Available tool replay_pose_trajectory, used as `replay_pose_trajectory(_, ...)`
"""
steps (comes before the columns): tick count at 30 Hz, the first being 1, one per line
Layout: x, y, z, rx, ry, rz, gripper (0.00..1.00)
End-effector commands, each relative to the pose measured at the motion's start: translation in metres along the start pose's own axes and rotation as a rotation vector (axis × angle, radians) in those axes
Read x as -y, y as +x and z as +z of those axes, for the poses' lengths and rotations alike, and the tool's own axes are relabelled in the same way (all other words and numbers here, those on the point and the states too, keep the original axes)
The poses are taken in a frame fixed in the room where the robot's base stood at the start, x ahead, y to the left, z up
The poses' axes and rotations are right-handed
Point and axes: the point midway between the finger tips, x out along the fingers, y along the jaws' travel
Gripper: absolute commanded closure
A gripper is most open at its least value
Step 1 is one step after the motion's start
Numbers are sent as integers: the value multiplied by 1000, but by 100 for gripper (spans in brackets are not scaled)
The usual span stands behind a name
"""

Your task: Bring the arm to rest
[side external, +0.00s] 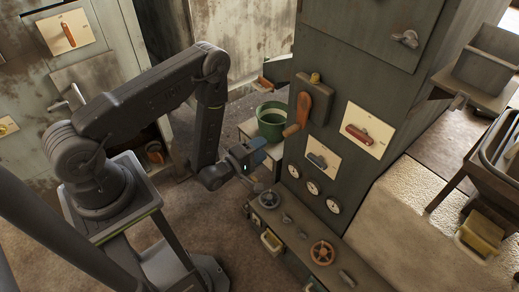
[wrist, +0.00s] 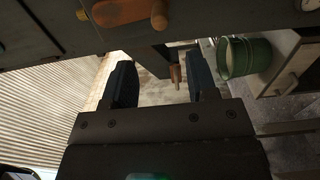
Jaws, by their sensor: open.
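My gripper (side external: 252,172) hangs at the end of my arm, close in front of the dark green machine cabinet (side external: 345,95) in the side view. In the wrist view my gripper (wrist: 163,82) shows two dark fingers spread apart with nothing between them. The gripper is open and empty. A gap of floor and a brown, blurred object show beyond the fingers. In the side view the fingertips are small and partly hard to make out against the cabinet.
The cabinet carries an orange-handled crank (side external: 298,122), a red-handled switch (side external: 360,134), gauges (side external: 313,187) and a red handwheel (side external: 322,252) on a low ledge. A green bucket (side external: 271,120) stands on a small table behind my gripper; it also shows in the wrist view (wrist: 236,58).

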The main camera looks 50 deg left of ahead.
Motion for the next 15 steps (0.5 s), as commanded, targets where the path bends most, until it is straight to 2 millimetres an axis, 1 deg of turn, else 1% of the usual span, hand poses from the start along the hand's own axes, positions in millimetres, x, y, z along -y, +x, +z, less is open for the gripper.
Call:
replay_pose_trajectory(5,0,0,0,0,0,0,47)
replay_pose_trajectory(8,-4,5,0,1,15,-7,47)
replay_pose_trajectory(11,-18,19,0,4,69,-33,47)
replay_pose_trajectory(14,-42,40,0,13,164,-87,47)
replay_pose_trajectory(15,-54,48,0,18,211,-114,47)
